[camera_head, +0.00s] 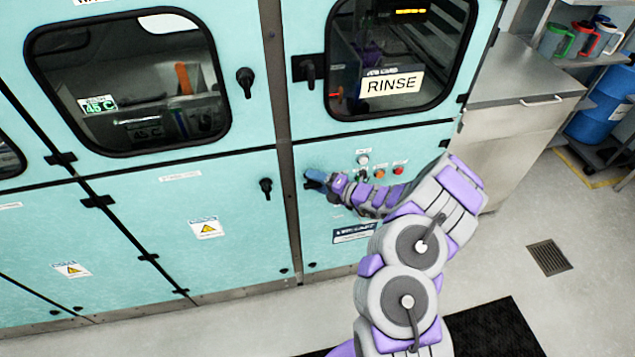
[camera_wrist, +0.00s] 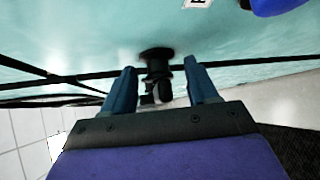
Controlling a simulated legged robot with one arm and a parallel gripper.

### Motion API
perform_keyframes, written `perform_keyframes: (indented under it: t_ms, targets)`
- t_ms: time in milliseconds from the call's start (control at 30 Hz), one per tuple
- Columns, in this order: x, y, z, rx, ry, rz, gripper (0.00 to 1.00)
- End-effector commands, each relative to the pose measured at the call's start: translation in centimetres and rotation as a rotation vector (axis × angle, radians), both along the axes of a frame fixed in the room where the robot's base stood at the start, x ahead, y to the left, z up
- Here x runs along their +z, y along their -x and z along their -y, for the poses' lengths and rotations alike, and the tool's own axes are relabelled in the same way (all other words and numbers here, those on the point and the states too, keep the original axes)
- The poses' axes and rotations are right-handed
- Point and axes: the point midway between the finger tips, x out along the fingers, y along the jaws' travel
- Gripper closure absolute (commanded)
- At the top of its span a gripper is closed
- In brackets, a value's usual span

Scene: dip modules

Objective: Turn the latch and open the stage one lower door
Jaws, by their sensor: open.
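The teal cabinet has a lower left door (camera_head: 150,245) with a black latch (camera_head: 265,187) near its right edge; the door is shut. My gripper (camera_head: 312,178) is close to the cabinet front, to the right of that latch, beside the metal post. In the wrist view my gripper (camera_wrist: 160,68) is open, its two blue fingers on either side of a black latch (camera_wrist: 155,72). Contact with it is not clear. I cannot tell whether this is the same latch as in the head view. The small label on the lower left door is unreadable.
Upper doors with windows have black latches (camera_head: 245,82) and a RINSE sign (camera_head: 392,83). Buttons (camera_head: 380,172) sit on the lower right panel beside my arm. A metal counter (camera_head: 525,110) stands right. The floor in front has a dark mat (camera_head: 495,330) and a drain (camera_head: 549,257).

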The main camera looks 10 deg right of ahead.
Motion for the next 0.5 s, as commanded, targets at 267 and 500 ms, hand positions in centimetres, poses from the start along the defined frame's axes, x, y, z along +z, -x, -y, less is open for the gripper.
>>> perform_keyframes:
  t_ms: [267, 500]
  targets:
    - [0.00, -0.01, -0.02, 0.000, 0.000, 0.000, 0.46]
    - [-0.01, 0.01, -0.02, 0.000, 0.000, 0.000, 0.69]
